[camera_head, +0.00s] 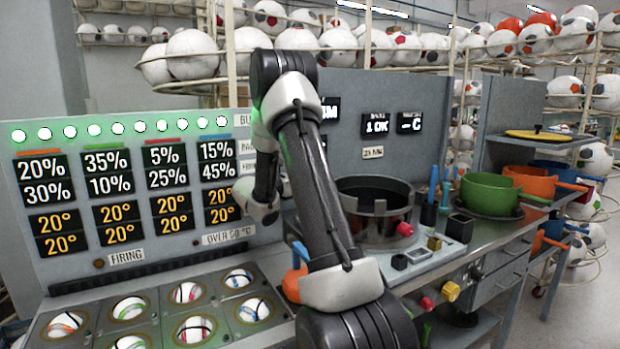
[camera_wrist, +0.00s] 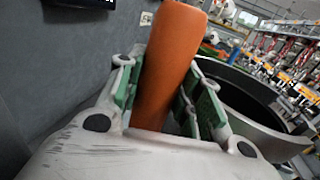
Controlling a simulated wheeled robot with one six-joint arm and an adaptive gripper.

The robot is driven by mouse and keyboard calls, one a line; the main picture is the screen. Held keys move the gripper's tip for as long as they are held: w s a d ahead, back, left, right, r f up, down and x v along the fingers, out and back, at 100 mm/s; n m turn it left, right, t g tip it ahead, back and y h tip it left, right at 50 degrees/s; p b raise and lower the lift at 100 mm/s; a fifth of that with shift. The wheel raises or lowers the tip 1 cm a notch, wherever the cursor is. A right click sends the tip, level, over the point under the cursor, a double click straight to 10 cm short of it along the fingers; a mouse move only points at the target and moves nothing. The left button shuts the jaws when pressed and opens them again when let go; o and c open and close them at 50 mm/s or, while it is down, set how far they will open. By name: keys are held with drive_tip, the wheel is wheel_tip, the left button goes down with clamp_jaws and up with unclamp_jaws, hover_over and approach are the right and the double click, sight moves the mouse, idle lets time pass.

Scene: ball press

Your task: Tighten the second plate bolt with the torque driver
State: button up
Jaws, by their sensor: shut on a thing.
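In the wrist view my gripper (camera_wrist: 160,92) is shut on a thick orange handle (camera_wrist: 173,48), which looks like the torque driver's. The handle stands between the green-padded fingers, and its working end is not visible. A large dark round rim (camera_wrist: 245,98) shows to the right of the fingers. In the head view my arm covers the gripper. An orange piece (camera_head: 292,284) with a blue part above it shows beside the arm; I cannot tell if it is the held tool. The dark press pot (camera_head: 377,229) stands right of my arm. No plate bolt can be made out.
A panel with percentage displays (camera_head: 118,185) stands at the left, above a tray of balls (camera_head: 90,319). Blue-handled tools (camera_head: 430,212), small blocks and a green pot (camera_head: 487,194) stand on the bench at right. Ball racks fill the back.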

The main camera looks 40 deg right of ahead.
drive_tip(key=shift+f, duration=0.65)
idle(1.0)
wheel_tip(320, 180, up, 7)
idle(0.9)
